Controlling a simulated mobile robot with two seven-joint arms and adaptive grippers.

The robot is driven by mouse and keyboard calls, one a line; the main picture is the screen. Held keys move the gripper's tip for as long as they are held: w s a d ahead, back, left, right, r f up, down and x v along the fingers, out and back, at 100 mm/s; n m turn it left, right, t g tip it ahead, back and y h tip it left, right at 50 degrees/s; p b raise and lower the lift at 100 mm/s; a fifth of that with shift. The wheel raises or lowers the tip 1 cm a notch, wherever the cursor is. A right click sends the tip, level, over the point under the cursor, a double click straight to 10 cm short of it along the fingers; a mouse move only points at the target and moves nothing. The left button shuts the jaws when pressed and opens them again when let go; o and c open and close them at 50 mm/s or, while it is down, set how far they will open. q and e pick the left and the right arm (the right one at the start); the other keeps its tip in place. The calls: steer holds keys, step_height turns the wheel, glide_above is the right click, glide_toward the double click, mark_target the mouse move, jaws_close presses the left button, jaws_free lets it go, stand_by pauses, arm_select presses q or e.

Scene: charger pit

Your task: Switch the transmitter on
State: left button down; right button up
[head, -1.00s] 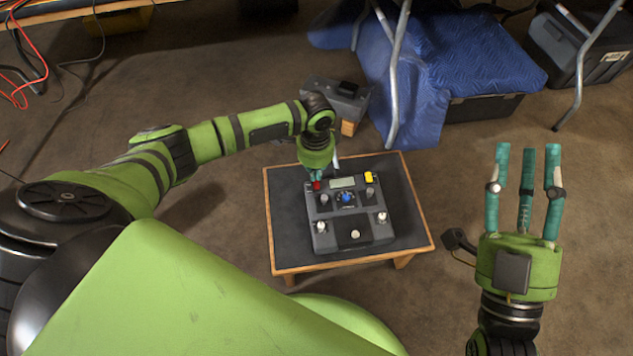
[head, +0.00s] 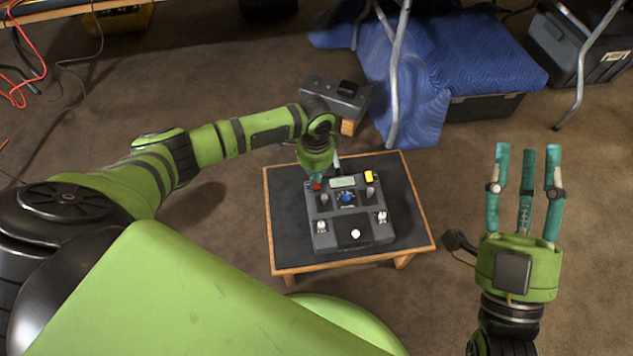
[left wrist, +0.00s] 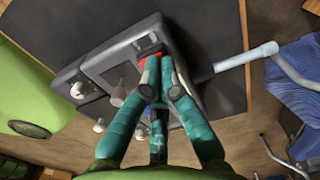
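The transmitter (head: 350,235) is a dark grey box with sticks, knobs, a small screen, a blue round part and a yellow switch (head: 369,176). It lies on a small low table (head: 284,240) with a black top and wooden rim. A red switch (head: 317,185) is at its upper left corner. My left gripper (head: 316,178) is over that corner. In the left wrist view, its teal fingers (left wrist: 158,78) are close together with their tips at the red switch (left wrist: 150,54), partly covering it. My right gripper (head: 527,165) is open and empty, right of the table.
A grey device (head: 336,97) with a black top part stands on the floor behind the table. A blue blanket (head: 480,60) covers a dark case, with metal legs in front. A grey toolbox (head: 578,45) is at upper right. Red and black cables lie at upper left.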

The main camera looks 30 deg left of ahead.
arm_select(q)
steer(key=shift+f, duration=0.25)
step_height(320, 180, up, 7)
steer(key=p, duration=0.8)
steer(key=shift+r+p, duration=0.1)
steer(key=shift+p, duration=0.2)
stand_by(0.4)
